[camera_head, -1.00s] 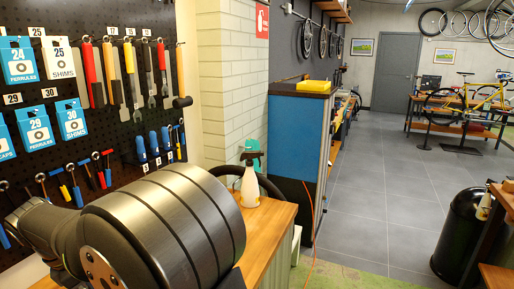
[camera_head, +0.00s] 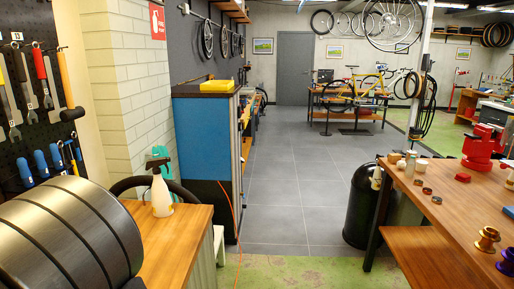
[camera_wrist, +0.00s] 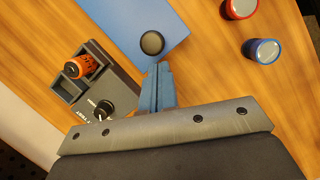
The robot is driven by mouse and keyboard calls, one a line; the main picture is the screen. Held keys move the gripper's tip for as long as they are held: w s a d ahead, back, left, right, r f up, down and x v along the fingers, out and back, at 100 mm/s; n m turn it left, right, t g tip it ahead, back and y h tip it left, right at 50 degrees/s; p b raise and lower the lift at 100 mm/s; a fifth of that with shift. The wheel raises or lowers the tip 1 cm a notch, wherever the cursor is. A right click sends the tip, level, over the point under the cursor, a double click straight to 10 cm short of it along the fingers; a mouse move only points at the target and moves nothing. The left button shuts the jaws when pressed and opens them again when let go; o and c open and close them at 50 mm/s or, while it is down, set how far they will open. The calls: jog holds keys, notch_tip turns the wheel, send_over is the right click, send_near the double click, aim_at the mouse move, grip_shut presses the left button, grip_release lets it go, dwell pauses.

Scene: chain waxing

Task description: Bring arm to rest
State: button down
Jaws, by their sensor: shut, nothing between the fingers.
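My gripper (camera_wrist: 160,86) shows in the wrist view with its two blue fingers together and nothing between them. It points over a wooden bench top (camera_wrist: 205,65). A black round-topped object (camera_wrist: 152,43) stands on a blue mat (camera_wrist: 120,20), just beyond the fingertips in the picture. I cannot tell the height of the fingers above the bench.
In the wrist view, a grey holder (camera_wrist: 122,92) with an orange cylinder (camera_wrist: 82,67) lies left of the fingers. A red can (camera_wrist: 240,8) and a blue can (camera_wrist: 263,52) stand right. In the head view, a spray bottle (camera_head: 160,190) stands near my arm; a black bin (camera_head: 362,207) stands right.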

jog(key=s+a+f+v, duration=0.1)
jog(key=s+a+v, duration=0.1)
jog(key=v, duration=1)
jog(key=w+d+f, duration=0.1)
jog(key=w+f, duration=0.1)
jog(key=f, duration=0.1)
jog(key=w+d+f, duration=0.1)
jog(key=w+f, duration=0.1)
jog(key=f, duration=0.2)
jog(key=w+d+f, duration=0.1)
jog(key=w+f, duration=0.1)
jog(key=f, duration=0.1)
jog(key=shift+w+d+f, duration=0.2)
jog(key=shift+w+d, duration=0.1)
jog(key=shift+d, duration=0.05)
jog(key=s+a, duration=0.2)
jog(key=s, duration=1.1)
jog(key=v, duration=1.1)
jog(key=w+a+f+m+g, duration=0.1)
jog(key=w+a+m, duration=0.1)
jog(key=w, duration=0.7)
jog(key=w+a+f+m+g, duration=0.1)
jog(key=w+a+f+m, duration=0.1)
jog(key=w, duration=0.6)
jog(key=shift+w+a+m+y, duration=0.35)
jog(key=shift+a+m, duration=0.25)
jog(key=shift+m, duration=0.4)
jog(key=shift+s, duration=0.1)
